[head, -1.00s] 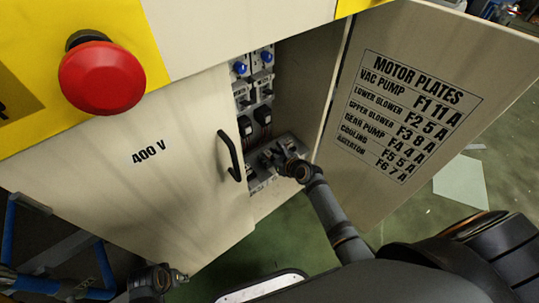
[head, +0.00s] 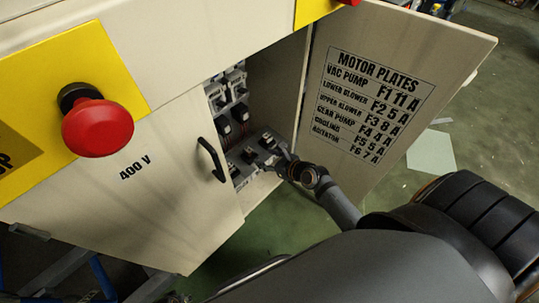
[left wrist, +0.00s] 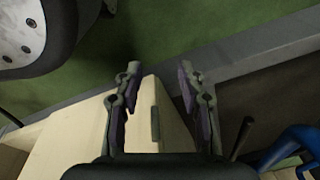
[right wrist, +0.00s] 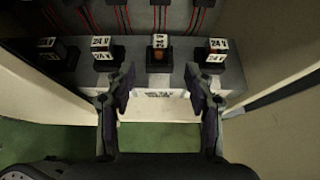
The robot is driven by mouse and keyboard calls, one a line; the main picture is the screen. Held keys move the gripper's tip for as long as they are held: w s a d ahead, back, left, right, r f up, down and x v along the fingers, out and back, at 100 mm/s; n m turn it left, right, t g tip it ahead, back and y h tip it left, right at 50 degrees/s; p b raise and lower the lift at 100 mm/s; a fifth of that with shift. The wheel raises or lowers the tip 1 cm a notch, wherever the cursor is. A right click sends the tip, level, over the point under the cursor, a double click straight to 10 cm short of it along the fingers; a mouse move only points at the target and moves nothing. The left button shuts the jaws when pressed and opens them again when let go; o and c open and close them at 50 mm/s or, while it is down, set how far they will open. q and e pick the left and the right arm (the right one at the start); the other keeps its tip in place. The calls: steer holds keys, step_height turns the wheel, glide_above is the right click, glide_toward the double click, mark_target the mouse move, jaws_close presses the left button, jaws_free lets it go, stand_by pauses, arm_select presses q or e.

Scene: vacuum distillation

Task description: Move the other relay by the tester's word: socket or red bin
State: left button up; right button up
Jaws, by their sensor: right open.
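In the right wrist view, several small blocks with white "24 V" tops stand in a row on a grey shelf (right wrist: 180,73). The relay with an orange-brown body (right wrist: 158,57) is in line with the gap between my right fingers. Dark blocks stand left (right wrist: 103,52) and right (right wrist: 216,56) of it, with another at far left (right wrist: 50,54). My right gripper (right wrist: 159,88) is open and empty, short of the row; in the head view it is at the cabinet opening (head: 283,163). My left gripper (left wrist: 158,77) is open and empty. I cannot identify the tester or red bin.
The cabinet's right door (head: 398,90), with a motor plate list, stands open beside my right arm. The left door (head: 165,190) has a black handle (head: 211,160). A red mushroom button (head: 98,127) sticks out at upper left. Green floor lies below.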

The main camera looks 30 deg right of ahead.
arm_select(q)
steer(key=shift+s+a+f, duration=0.1)
steer(key=shift+s+f, duration=0.3)
steer(key=shift+s, duration=0.15)
arm_select(e)
steer(key=shift+v, duration=0.75)
steer(key=s+d+f+n+g+h, duration=0.1)
steer(key=s+d+f+n+g, duration=0.15)
steer(key=s+f+n, duration=0.5)
steer(key=s+d+f+n+g+h, duration=0.2)
steer(key=s+f+n+g, duration=0.15)
steer(key=f+n, duration=0.65)
steer(key=s+d+f+n+g+h, duration=0.1)
steer(key=s+f+n+g+h, duration=0.1)
steer(key=s+f+n, duration=1)
steer(key=s+n+g, duration=0.1)
steer(key=s+n, duration=0.2)
steer(key=shift+s+d+g, duration=0.3)
steer(key=shift+d+g, duration=0.1)
